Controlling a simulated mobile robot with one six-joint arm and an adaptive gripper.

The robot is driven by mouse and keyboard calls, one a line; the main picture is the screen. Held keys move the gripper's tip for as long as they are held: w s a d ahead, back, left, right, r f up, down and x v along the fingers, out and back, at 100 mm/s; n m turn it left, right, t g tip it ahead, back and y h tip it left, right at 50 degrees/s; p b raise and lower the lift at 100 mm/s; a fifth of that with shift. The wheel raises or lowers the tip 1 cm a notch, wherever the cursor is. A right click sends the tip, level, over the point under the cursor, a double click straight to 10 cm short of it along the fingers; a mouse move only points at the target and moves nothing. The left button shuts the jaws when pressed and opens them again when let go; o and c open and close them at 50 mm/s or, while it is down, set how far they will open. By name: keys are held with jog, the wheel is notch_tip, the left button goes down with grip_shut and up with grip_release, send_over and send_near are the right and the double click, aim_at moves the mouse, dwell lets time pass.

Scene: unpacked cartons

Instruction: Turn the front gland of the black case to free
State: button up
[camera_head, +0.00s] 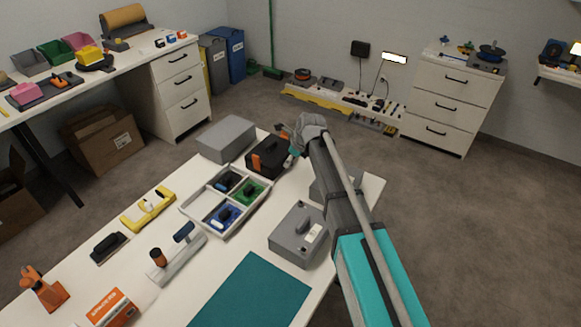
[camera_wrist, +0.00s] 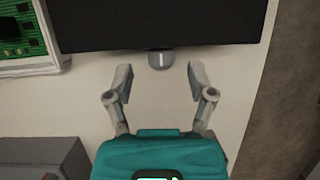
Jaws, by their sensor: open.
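The black case (camera_head: 267,157) stands near the far end of the white table, with an orange part on its left side. In the wrist view the case (camera_wrist: 160,22) fills the top as a dark block. Its front gland (camera_wrist: 160,59) is a small grey rounded knob with a light mark, at the middle of the case's lower edge. My gripper (camera_wrist: 160,80) is open, with one finger on each side of the gland and a little short of it. The fingers are apart from the gland and hold nothing. In the head view my arm hides the gripper's fingertips (camera_head: 296,150) in part.
A tray (camera_head: 239,228) with several compartments and a green board lies left of the case. A grey box (camera_head: 226,139) stands behind it. A grey box with a knob (camera_head: 298,234) sits nearer, by the table's right edge. A teal mat (camera_head: 250,292) lies in front.

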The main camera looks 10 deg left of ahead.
jog(key=shift+b+x, duration=0.7)
jog(key=shift+x, duration=0.35)
grip_shut()
